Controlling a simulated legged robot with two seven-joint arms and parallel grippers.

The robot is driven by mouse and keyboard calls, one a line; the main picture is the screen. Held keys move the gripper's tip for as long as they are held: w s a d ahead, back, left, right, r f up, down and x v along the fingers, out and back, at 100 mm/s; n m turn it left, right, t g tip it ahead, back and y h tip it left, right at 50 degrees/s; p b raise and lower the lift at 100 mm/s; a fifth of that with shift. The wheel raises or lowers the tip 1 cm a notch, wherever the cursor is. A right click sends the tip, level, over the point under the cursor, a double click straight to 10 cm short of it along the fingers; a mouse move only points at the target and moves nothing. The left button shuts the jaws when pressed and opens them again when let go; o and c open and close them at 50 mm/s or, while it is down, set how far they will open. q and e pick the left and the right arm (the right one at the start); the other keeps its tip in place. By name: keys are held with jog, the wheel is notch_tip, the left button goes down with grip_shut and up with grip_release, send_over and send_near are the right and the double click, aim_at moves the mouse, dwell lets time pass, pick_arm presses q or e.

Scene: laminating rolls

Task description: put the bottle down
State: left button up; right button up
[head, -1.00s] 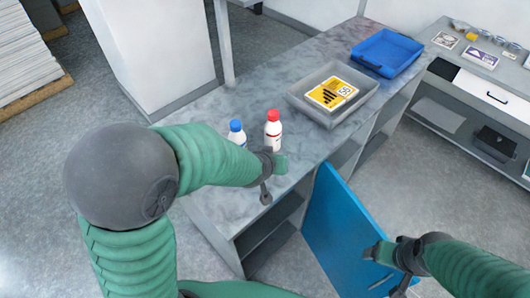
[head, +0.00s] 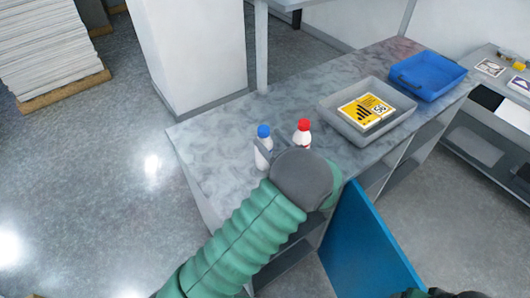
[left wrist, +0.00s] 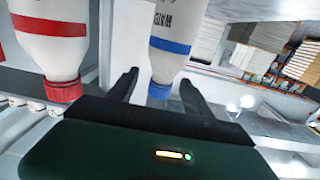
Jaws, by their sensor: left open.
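A white bottle with a blue cap (head: 264,147) stands upright on the grey marbled counter (head: 225,130). A white bottle with a red cap (head: 302,134) stands just right of it, partly hidden by my left arm. The left wrist view is upside down. There my left gripper (left wrist: 158,82) is open, with the blue-capped bottle (left wrist: 172,35) in line with the gap between its fingers. The red-capped bottle (left wrist: 52,40) is outside the fingers, on the left. In the head view my left arm hides most of that gripper. Only dark parts of my right arm show at the bottom right edge.
A grey tray (head: 338,118) with a yellow-labelled pack (head: 366,111) and a blue tray (head: 428,75) stand farther along the counter. A blue panel (head: 365,245) leans by its front. The counter's left end is clear.

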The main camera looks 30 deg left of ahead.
aim_at(259, 127)
pick_arm(q)
jog(key=shift+w+a, duration=0.15)
jog(key=shift+a, duration=0.35)
jog(key=x, duration=0.2)
jog(key=r+p+x, duration=0.1)
jog(key=x, duration=0.1)
jog(key=shift+a, duration=0.45)
jog(key=shift+w+a, duration=0.15)
grip_shut()
dwell(0.4)
